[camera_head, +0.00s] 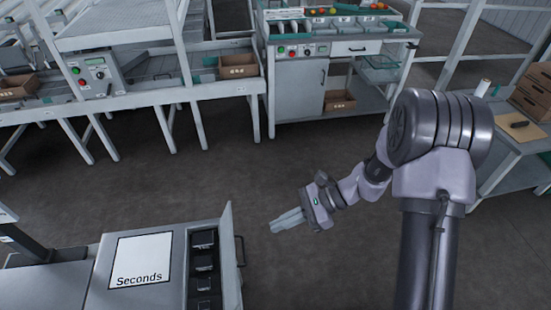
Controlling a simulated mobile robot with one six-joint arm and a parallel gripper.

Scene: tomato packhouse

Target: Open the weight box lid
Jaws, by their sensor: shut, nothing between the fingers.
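My gripper (274,228) is shut and empty, with its pale fingers pointing left. It is in the open above the floor, to the right of the counter with the "Seconds" card and apart from it. A pulled-out drawer (230,262) with a dark handle on its front shows at that counter's right side. Several small black boxes (204,262) lie in a row in the drawer. I cannot tell which of them is the weight box, or make out a lid or its state.
A white card marked "Seconds" (143,260) lies on the counter left of the drawer. A grey bench with controls (300,85) and a conveyor frame (150,97) stand at the back. A table with cardboard boxes (530,132) is at right. The floor between is clear.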

